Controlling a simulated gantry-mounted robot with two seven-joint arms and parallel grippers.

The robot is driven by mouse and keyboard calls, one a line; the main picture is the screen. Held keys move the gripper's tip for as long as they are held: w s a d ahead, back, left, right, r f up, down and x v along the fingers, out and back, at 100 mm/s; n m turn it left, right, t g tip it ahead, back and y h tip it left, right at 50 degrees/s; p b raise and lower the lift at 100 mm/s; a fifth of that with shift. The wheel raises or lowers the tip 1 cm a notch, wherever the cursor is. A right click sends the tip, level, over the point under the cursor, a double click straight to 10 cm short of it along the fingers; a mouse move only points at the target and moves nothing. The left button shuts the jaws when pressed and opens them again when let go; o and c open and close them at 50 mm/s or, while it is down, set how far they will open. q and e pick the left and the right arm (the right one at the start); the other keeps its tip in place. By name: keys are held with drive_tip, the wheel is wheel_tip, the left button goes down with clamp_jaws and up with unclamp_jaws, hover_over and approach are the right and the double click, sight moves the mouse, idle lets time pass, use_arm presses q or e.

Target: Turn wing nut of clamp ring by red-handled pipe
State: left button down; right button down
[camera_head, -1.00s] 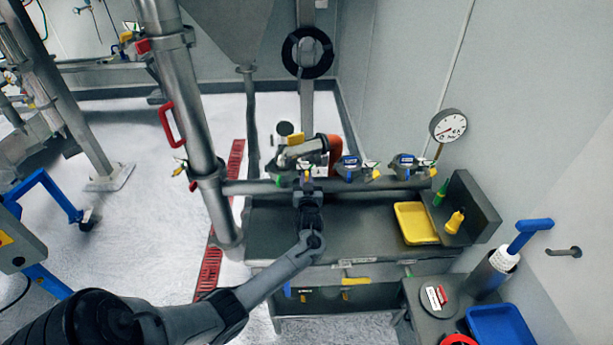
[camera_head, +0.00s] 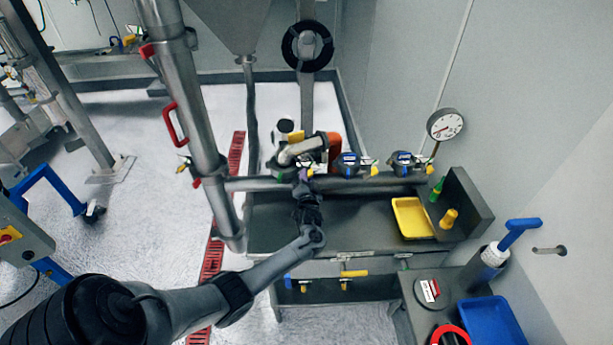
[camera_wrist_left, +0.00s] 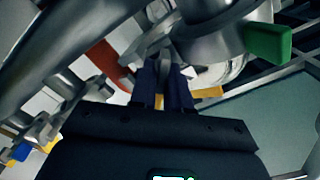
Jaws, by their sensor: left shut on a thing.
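My left gripper (camera_head: 303,184) reaches the horizontal pipe (camera_head: 255,184) at the back of the grey bench. In the left wrist view its dark fingers (camera_wrist_left: 165,88) are shut on a small grey metal part that looks like a wing nut (camera_wrist_left: 164,62). The fingers hide most of it, and its clamp ring is hard to make out. A red handle (camera_wrist_left: 105,62) lies just left of the fingers there. In the head view an orange-red part (camera_head: 334,148) stands just behind the gripper. The upright steel pipe (camera_head: 197,110) with a red handle (camera_head: 172,122) stands to the left. My right gripper is not in view.
Valves with blue tops (camera_head: 349,160) sit along the pipe to the right. A green handle (camera_wrist_left: 268,43) is close on the right in the wrist view. A yellow tray (camera_head: 412,218) lies on the bench. A pressure gauge (camera_head: 445,125) is by the wall.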

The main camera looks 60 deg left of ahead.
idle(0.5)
use_arm(q)
drive_tip(key=c, duration=1.2)
unclamp_jaws()
drive_tip(key=v, duration=1)
drive_tip(key=shift+s+d+p, duration=0.2)
drive_tip(key=shift+d+p, duration=0.15)
drive_tip(key=shift+p, duration=0.05)
